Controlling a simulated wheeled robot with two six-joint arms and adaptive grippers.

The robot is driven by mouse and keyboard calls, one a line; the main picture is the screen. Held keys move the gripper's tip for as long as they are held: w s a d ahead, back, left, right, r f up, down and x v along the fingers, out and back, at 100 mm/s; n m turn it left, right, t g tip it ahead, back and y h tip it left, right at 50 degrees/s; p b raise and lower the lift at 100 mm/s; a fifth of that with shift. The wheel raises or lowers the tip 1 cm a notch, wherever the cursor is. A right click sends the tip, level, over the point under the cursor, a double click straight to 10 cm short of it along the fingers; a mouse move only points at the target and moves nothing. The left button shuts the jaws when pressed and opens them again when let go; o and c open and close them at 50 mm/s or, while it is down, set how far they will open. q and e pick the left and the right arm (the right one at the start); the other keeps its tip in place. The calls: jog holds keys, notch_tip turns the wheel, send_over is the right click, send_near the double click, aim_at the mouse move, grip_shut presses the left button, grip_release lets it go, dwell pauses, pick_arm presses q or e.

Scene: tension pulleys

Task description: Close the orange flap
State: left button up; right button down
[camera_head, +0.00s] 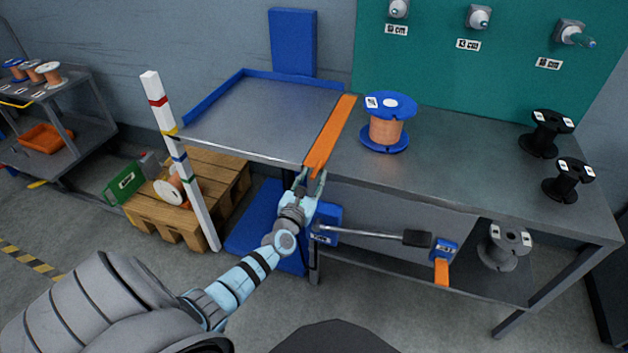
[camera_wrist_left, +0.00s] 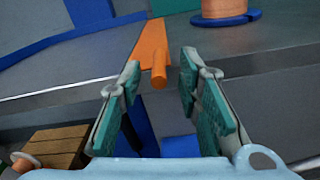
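The orange flap (camera_head: 332,133) is a long narrow strip lying along the right side of the metal tray surface, running from the table's front edge toward the back. In the left wrist view the flap (camera_wrist_left: 149,45) has a rounded orange handle (camera_wrist_left: 159,70) at its near end. My left gripper (camera_head: 312,178) is at the near end of the flap, by the front edge. In the left wrist view its two fingers (camera_wrist_left: 160,95) stand apart on either side of the handle, with gaps visible. My right gripper is not in view.
A blue spool with copper wire (camera_head: 386,124) stands on the table right of the flap. Black spools (camera_head: 548,133) stand farther right. A grey lever with a black grip (camera_head: 416,238) sticks out below the tabletop. A striped white post (camera_head: 181,163) stands left of the tray.

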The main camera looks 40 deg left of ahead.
pick_arm(q)
jog(key=shift+w+a, duration=0.2)
jog(key=shift+w, duration=0.3)
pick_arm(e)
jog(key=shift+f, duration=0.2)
pick_arm(q)
grip_shut()
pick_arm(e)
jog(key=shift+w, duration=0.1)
